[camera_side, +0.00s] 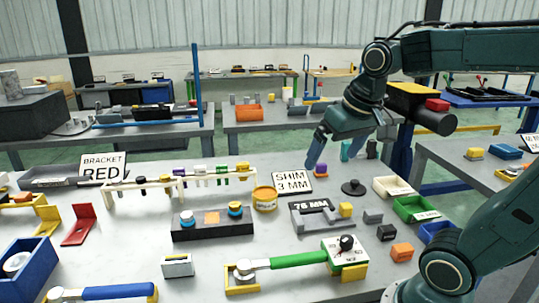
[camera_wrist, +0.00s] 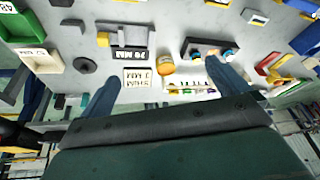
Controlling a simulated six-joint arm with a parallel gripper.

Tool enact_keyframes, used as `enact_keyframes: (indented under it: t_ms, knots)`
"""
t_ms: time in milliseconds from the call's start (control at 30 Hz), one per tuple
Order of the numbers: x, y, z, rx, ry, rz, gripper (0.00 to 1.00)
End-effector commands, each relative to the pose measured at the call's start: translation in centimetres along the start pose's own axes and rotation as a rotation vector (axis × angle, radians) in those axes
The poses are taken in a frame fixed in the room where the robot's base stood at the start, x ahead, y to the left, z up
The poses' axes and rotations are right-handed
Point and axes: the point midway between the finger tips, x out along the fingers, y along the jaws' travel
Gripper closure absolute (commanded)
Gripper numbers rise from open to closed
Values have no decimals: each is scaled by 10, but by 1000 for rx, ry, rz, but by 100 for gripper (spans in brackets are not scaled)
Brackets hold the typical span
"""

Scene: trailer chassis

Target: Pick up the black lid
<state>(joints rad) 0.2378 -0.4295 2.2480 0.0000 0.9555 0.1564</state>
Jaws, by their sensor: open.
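The black lid (camera_side: 354,187) is a round dark disc with a small knob on top. It lies flat on the grey table, right of the "SHIM 3 MM" sign. In the wrist view the lid (camera_wrist: 85,65) is at the upper left, outside the left fingertip. My gripper (camera_side: 335,158) is above the table, behind and a little left of the lid, with its blue fingers spread apart. In the wrist view my gripper (camera_wrist: 162,72) is open with nothing held between the fingers. Nothing covers the lid in either view.
A yellow tin (camera_side: 264,198) stands further left. A small bare patch of table surrounds the lid.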

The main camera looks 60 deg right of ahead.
Motion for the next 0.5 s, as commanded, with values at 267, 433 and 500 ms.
enact_keyframes:
  t_ms: [267,433,500]
  knots:
    - [21,42,-57,253,-72,67,0]
    - [38,75,-86,405,-111,105,0]
    - [46,90,-96,467,-127,119,0]
